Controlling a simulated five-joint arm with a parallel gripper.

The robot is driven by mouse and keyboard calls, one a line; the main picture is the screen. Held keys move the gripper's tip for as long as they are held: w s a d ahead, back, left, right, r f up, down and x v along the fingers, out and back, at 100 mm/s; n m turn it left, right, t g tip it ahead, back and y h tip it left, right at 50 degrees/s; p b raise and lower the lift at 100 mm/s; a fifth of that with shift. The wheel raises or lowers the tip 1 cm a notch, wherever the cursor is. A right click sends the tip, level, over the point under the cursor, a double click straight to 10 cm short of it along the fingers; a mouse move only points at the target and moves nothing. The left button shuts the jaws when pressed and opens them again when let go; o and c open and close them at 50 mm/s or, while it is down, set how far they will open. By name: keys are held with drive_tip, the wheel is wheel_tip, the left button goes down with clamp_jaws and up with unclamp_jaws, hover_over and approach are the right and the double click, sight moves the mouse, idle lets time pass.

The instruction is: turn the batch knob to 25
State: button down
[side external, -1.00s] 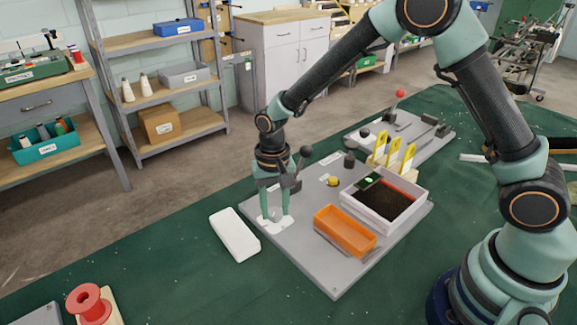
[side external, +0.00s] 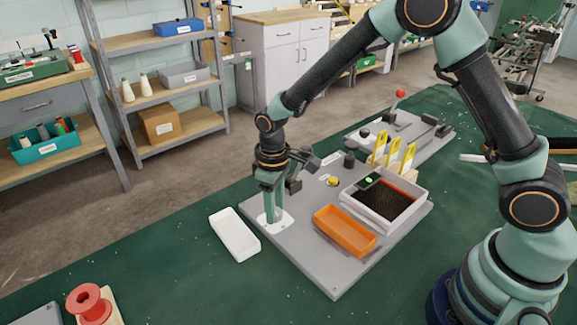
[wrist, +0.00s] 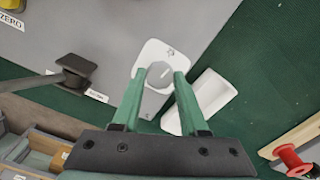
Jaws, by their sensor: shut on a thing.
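The batch knob (wrist: 158,78) is a pale grey knob with a light pointer line, on a white dial plate (wrist: 172,52) on the grey panel. In the wrist view my gripper (wrist: 157,84) has a green finger on each side of the knob, shut on it. In the side view my gripper (side external: 271,215) points straight down over the white plate (side external: 286,220), and its fingers hide the knob. The numbers on the dial are too small to read.
A white tray (side external: 236,238) lies left of the panel. An orange bin (side external: 344,232) and a white-framed dark tray (side external: 412,204) sit on the panel's right part. A yellow button (side external: 333,181) is behind. A red spool (side external: 89,302) stands front left.

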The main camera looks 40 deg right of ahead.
drive_tip(key=shift+r+n, duration=0.1)
drive_tip(key=shift+n, duration=0.9)
drive_tip(key=shift+c, duration=2.2)
unclamp_jaws()
wheel_tip(320, 180, up, 12)
